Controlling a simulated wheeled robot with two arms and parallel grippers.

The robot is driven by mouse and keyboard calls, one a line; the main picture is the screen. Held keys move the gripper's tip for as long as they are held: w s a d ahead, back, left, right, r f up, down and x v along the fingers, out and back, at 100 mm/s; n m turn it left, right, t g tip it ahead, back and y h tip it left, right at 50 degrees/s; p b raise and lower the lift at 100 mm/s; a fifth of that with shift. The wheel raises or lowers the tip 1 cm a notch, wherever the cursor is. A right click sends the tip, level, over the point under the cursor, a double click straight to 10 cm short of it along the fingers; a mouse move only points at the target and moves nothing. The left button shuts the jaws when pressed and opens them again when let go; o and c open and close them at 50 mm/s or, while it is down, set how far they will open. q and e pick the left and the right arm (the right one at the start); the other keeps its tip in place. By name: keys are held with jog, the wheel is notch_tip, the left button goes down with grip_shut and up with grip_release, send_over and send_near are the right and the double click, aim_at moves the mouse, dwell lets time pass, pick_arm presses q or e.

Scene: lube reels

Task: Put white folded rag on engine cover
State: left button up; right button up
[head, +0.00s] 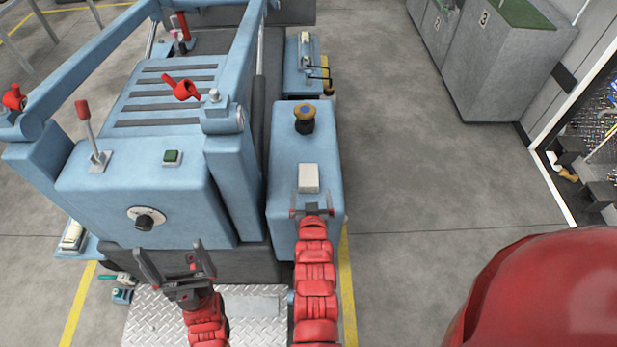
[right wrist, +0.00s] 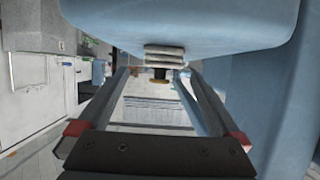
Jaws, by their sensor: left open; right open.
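The white folded rag (head: 308,178) lies on top of a blue box-shaped housing (head: 285,215) in the head view. It also shows in the right wrist view as a folded stack (right wrist: 165,54), just ahead of the fingertips. My right gripper (head: 312,210) is open at the rag's near side, with nothing held. Its two fingers also show in the right wrist view (right wrist: 156,74). My left gripper (head: 175,262) is open and empty in front of the blue machine. A slotted blue panel (head: 165,88), possibly the engine cover, is on the machine's top.
A yellow-topped black knob (head: 304,119) stands behind the rag. The machine carries a red-tipped lever (head: 90,130), a green button (head: 172,157), a red handle (head: 182,89) and blue side rails (head: 85,62). Grey cabinets (head: 500,60) stand far right. The floor between is clear.

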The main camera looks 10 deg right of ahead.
aim_at(309, 184)
jog(key=shift+w+d+f, duration=0.15)
jog(key=shift+w+d, duration=0.05)
jog(key=shift+w, duration=0.35)
jog(key=shift+w+f+p, duration=0.15)
jog(key=shift+w+p, duration=0.2)
jog(key=shift+w, duration=0.1)
jog(key=p+x, duration=0.1)
jog(key=x, duration=0.2)
jog(key=shift+a+f, duration=0.1)
jog(key=shift+a, duration=0.1)
jog(key=shift+w+d+f, duration=0.1)
jog(key=shift+w+f, duration=0.2)
jog(key=shift+w, duration=0.3)
jog(key=c, duration=1.3)
jog(key=shift+r, duration=0.15)
